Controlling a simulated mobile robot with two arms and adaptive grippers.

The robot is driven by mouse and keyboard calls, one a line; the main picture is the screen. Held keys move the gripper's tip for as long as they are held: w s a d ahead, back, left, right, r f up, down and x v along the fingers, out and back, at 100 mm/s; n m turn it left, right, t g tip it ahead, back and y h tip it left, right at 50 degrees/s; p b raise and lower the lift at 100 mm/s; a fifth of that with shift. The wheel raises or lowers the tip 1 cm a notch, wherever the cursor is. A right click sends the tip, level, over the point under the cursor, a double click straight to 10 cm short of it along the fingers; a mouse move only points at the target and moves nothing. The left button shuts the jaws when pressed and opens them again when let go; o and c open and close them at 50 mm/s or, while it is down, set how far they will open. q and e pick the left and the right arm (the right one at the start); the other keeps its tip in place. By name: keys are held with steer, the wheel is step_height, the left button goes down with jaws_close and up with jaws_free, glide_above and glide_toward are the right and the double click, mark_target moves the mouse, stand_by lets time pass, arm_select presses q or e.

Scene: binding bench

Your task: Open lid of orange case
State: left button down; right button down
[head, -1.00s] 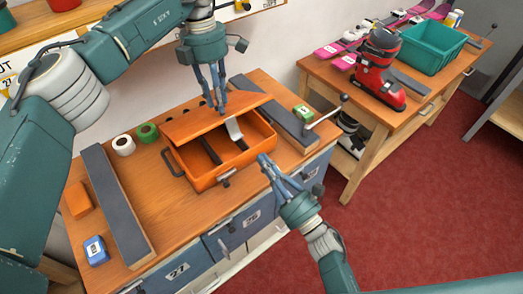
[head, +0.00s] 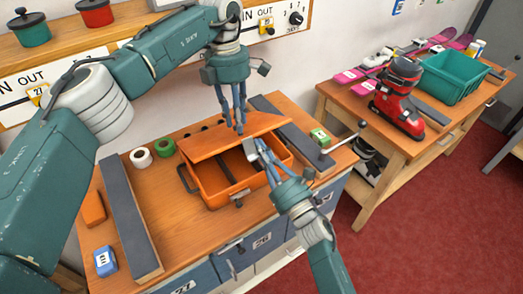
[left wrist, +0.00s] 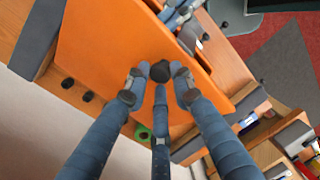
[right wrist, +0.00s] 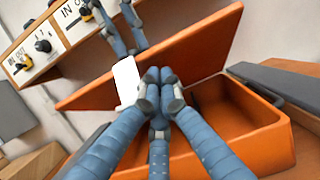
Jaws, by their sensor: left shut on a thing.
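The orange case (head: 212,195) sits on the wooden bench with its lid (head: 213,144) raised and tilted, and the inside shows. My left gripper (head: 239,129) points down at the lid and is shut on it; the lid fills much of the left wrist view (left wrist: 95,45). My right gripper (head: 259,153) is at the right part of the opening, its fingertips together. In the right wrist view the lid's underside (right wrist: 200,55) rises behind these fingertips (right wrist: 159,82). A white flat piece (right wrist: 127,80) shows beside them; I cannot tell whether they touch it.
Grey-topped strips (head: 128,215) lie left and right of the case. White (head: 141,158) and green (head: 165,147) rolls, a blue block (head: 105,261) and a green block (head: 320,138) are on the bench. A red boot (head: 400,98) and teal bin (head: 452,78) stand on the right table.

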arm_select(q)
steer(key=shift+r, duration=0.1)
arm_select(e)
steer(key=shift+w+a+r, duration=0.1)
steer(key=shift+w+r, duration=0.15)
steer(key=shift+r, duration=0.6)
arm_select(q)
steer(key=c, duration=1.5)
jaws_free()
steer(key=shift+s, duration=0.1)
